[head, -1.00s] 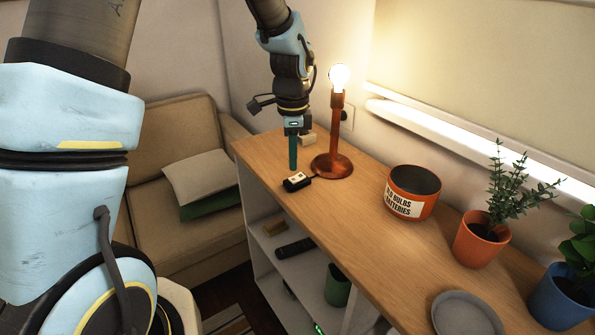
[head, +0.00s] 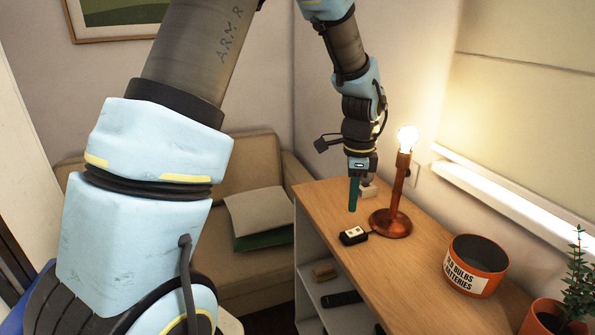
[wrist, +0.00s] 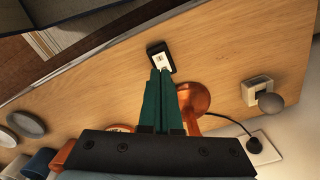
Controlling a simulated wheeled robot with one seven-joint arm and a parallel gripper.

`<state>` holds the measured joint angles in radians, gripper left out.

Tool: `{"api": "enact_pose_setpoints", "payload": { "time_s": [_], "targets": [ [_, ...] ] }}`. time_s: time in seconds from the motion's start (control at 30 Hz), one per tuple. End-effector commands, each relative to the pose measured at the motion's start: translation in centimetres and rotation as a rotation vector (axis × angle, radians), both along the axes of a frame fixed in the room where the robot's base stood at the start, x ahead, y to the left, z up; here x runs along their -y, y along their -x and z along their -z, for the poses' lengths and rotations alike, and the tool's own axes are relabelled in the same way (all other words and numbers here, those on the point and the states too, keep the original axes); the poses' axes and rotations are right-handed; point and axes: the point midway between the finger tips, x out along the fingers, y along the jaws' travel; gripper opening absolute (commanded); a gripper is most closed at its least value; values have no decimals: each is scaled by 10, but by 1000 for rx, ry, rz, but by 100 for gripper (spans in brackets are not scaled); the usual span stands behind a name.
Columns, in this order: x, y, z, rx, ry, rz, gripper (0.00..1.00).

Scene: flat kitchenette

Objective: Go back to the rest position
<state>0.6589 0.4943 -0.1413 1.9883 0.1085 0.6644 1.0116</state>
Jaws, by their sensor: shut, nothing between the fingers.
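My gripper (head: 353,194) is shut and empty, its green fingers pointing down above the wooden counter. In the wrist view the closed fingertips (wrist: 160,78) appear right by a small black switch box (wrist: 159,57) with a pale top. In the head view the switch box (head: 354,235) lies on the counter just below the fingertips, with a gap that looks small. A lit lamp (head: 391,222) with a copper-brown stand and bare bulb is to the right of my gripper.
An orange pot labelled for old bulbs and batteries (head: 475,266) stands on the counter (head: 420,255) to the right, with a potted plant (head: 575,290) beyond. A small pale block (head: 369,190) is behind the gripper. A sofa with cushions (head: 260,211) is at left.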

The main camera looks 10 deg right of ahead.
Motion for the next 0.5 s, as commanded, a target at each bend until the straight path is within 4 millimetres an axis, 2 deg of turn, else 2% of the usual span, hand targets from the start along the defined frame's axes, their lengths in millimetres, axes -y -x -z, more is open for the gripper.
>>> {"api": "enact_pose_setpoints", "payload": {
  "time_s": [0.07,0.17,0.27,0.3,0.4,0.5],
  "targets": [
    [-21,-7,-5,8,4,-97,0],
    [-69,-16,-16,24,16,-341,0],
    [-135,-18,-28,43,36,-690,0],
    [-161,-15,-32,50,46,-836,0],
    [-220,-1,-39,65,74,-1193,0],
    [-263,18,-43,78,103,-1484,0]
  ]
}}
